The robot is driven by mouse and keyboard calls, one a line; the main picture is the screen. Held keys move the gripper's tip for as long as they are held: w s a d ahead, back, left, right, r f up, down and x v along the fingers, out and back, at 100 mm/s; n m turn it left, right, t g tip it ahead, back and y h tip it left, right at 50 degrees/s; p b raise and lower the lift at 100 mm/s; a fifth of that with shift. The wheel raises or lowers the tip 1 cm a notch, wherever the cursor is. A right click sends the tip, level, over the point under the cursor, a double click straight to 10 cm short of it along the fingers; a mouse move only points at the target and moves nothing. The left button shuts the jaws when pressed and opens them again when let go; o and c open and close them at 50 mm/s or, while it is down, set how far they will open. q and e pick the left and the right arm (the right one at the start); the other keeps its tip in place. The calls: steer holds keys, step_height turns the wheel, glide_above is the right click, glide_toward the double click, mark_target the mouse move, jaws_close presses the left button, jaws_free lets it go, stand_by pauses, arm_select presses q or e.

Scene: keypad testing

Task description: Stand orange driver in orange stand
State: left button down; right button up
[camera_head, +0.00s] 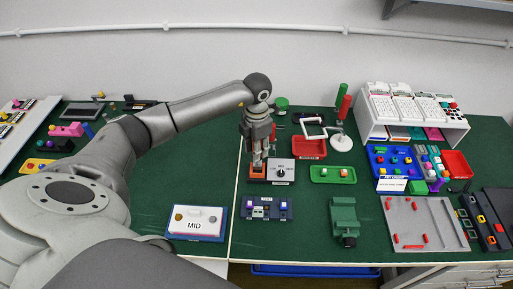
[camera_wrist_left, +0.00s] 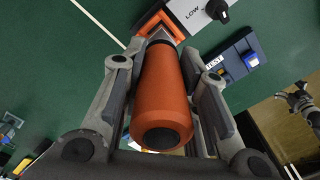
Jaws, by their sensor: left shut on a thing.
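My left gripper (camera_head: 257,158) is shut on the orange driver (camera_wrist_left: 164,90). In the left wrist view the driver's thick handle, with its dark round end toward the camera, lies between both fingers. The orange stand (camera_head: 257,173) is on the green bench right below the gripper; it also shows in the left wrist view (camera_wrist_left: 157,20) beyond the driver's far end. The fingers mostly hide the driver in the head view. I cannot tell whether its tip is in the stand or just above it. A grey mechanical part, seemingly my right gripper (camera_wrist_left: 297,99), shows small at the right edge of the wrist view.
A white box with a black knob (camera_head: 281,171) stands close beside the stand. A blue button panel (camera_head: 265,208) is in front, and a MID panel (camera_head: 196,222) is front left. A green tray (camera_head: 332,175) and red bin (camera_head: 309,147) are to the right. Bare green bench lies between them.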

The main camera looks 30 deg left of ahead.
arm_select(q)
steer(key=shift+f+b, duration=0.3)
steer(key=shift+f, duration=0.05)
steer(key=shift+f+b, duration=1.1)
steer(key=shift+f, duration=0.15)
steer(key=c, duration=1.1)
jaws_free()
steer(key=shift+o, duration=0.2)
step_height(320, 180, up, 12)
steer(key=shift+r, duration=0.1)
